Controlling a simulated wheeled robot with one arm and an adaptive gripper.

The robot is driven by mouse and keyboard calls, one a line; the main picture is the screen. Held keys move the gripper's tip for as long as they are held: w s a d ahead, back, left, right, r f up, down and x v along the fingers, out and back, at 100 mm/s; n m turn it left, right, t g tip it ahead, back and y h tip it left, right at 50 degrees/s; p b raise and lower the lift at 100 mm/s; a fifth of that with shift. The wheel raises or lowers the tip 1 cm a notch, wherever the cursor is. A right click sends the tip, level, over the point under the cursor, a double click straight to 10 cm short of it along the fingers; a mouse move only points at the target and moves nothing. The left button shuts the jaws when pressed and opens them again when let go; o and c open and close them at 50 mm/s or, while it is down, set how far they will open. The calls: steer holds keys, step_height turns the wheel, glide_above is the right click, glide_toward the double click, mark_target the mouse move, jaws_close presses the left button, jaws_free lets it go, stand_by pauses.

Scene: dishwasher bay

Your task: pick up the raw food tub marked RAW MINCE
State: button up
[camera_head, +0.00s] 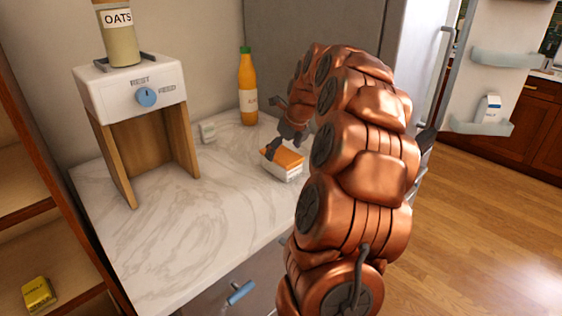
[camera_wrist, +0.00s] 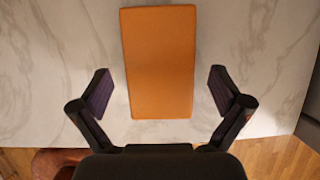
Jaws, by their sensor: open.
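A white tub with an orange lid (camera_head: 286,158) sits on the marble counter, close to its right side. Its marking is too small to read. In the wrist view its flat orange top (camera_wrist: 158,60) lies lengthwise ahead of my gripper. My gripper (camera_wrist: 158,82) is open and empty. Its two dark fingers stand to the left and right of the tub's near part, with a gap on each side. In the head view my copper arm hides part of the gripper and the counter behind it.
An orange bottle with a green cap (camera_head: 248,88) stands behind the tub. A small white object (camera_head: 207,132) lies left of it. A dispenser (camera_head: 135,90) with an OATS jar (camera_head: 119,38) stands at left. The marble counter (camera_head: 195,225) is clear in front. A fridge door (camera_head: 505,75) hangs open at right.

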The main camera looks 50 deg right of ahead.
steer(key=shift+x, duration=1.15)
steer(key=shift+f, duration=0.2)
steer(key=c, duration=1.5)
